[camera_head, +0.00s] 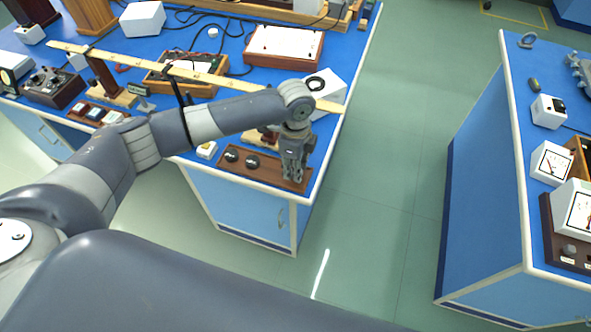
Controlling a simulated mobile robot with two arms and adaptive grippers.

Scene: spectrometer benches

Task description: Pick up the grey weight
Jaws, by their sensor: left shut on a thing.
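My left gripper (292,177) points down over the right end of a brown wooden weight board (262,173) near the front edge of the left blue bench. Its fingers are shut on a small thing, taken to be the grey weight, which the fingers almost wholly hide. I cannot tell whether it is clear of the board. My right gripper is not in view.
A long yellow rule (180,70) runs across the left bench (345,75) behind my arm.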

